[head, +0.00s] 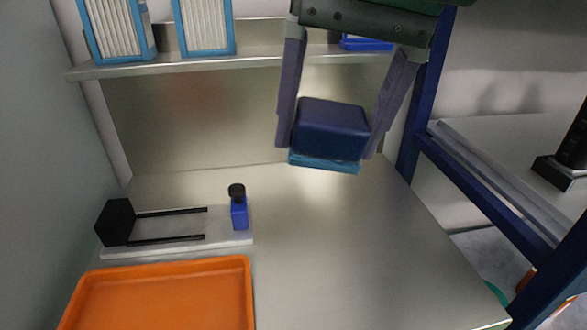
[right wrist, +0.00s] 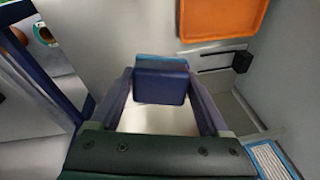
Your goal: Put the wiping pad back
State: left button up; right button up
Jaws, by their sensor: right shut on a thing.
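The wiping pad (head: 330,128) is a dark blue block with a lighter blue layer underneath. My right gripper (head: 326,148) comes down from the top of the head view and is shut on it, one finger on each side. The pad is held slightly tilted, seemingly above the steel worktop (head: 310,240). In the right wrist view the pad (right wrist: 161,86) sits between the fingertips of my right gripper (right wrist: 160,78), light blue edge facing away. My left gripper is not in view.
An orange tray (head: 165,290) lies at the front left. Behind it stands a fixture with a black block (head: 115,221), two rods and a small blue bottle (head: 239,210). A shelf (head: 190,64) above holds blue-framed boxes (head: 205,24). A blue post (head: 428,100) stands right.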

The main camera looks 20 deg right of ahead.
jog(key=d+f+m+g+b, duration=0.2)
jog(key=d+f+b, duration=0.2)
jog(key=d+b, duration=0.25)
jog(key=b, duration=0.3)
send_over(362, 290)
jog(key=shift+g+h, duration=0.3)
jog(key=shift+h, duration=0.1)
notch_tip(362, 290, down, 15)
jog(key=shift+r, duration=0.2)
notch_tip(362, 290, down, 5)
jog(key=shift+f, duration=0.1)
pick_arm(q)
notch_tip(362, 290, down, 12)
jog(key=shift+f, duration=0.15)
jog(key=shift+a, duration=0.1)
pick_arm(e)
jog(key=o, duration=1.2)
jog(key=shift+c, duration=0.2)
